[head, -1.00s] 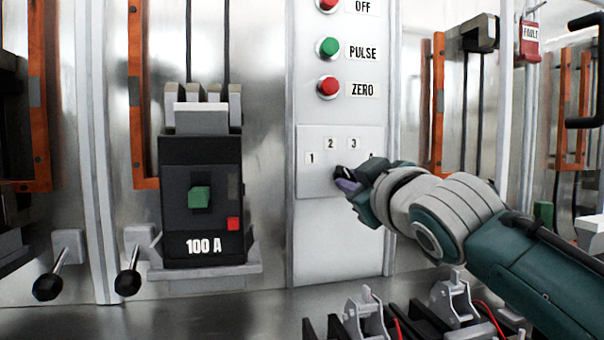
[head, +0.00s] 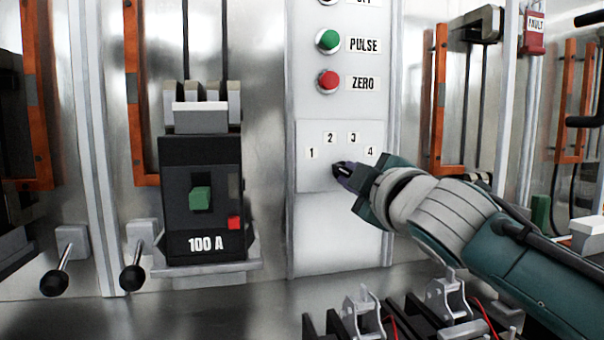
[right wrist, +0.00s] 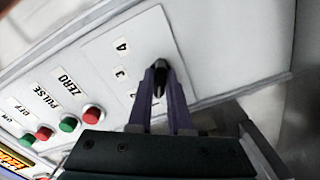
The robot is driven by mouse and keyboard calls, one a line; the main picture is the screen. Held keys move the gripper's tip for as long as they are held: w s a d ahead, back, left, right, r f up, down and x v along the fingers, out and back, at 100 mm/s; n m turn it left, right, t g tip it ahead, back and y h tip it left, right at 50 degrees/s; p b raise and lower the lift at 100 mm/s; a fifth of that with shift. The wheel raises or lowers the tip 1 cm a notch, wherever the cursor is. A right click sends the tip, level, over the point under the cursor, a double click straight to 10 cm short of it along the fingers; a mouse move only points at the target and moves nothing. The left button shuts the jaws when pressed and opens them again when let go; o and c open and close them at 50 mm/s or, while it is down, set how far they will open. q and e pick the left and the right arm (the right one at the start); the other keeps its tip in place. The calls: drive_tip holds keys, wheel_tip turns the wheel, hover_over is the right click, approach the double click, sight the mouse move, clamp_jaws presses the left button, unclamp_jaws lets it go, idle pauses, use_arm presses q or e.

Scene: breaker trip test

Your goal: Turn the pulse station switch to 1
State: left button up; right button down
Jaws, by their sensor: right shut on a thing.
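The pulse station switch panel (head: 312,180) is a pale plate with the labels 1, 2, 3 and 4 in an arc. My right gripper (head: 340,172) is at the middle of this plate, below the labels. In the right wrist view its two purple fingers (right wrist: 158,98) are shut on the dark switch knob (right wrist: 160,68). The fingers hide part of the knob, and I cannot tell which number it points to. My left gripper is not in view.
Above the plate are a green PULSE button (head: 328,41) and a red ZERO button (head: 328,81). A black 100 A breaker (head: 180,220) stands to the left. Metal clamps (head: 362,308) with red wires lie below my right arm.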

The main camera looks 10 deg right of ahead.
drive_tip(key=c, duration=0.8)
unclamp_jaws()
drive_tip(key=shift+c, duration=0.2)
drive_tip(key=s+p, duration=0.1)
drive_tip(key=s, duration=0.9)
drive_tip(key=shift+d, duration=0.15)
